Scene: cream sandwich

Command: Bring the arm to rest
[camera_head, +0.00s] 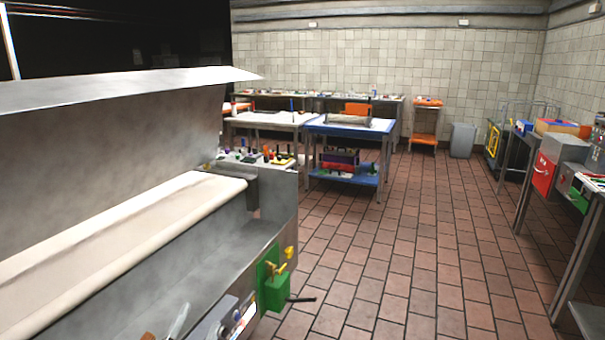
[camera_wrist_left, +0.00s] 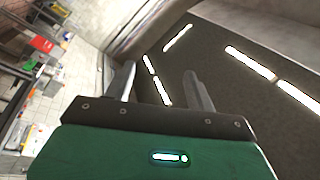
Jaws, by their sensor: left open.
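My left gripper (camera_wrist_left: 160,82) shows in the left wrist view. Its two grey fingers stand apart, with nothing between them, beyond its dark bracket and green body. In the head view only a small grey part that looks like one of its fingers shows at the bottom edge, over the grey metal counter (camera_head: 215,262); most of the arm is out of frame. My right gripper shows in neither view.
A pale rolled surface (camera_head: 130,245) lies under a metal hood (camera_head: 120,90) at left. A green box (camera_head: 277,292) is at the counter's near corner. A blue table (camera_head: 350,127) stands farther back. The tiled floor (camera_head: 415,240) is clear.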

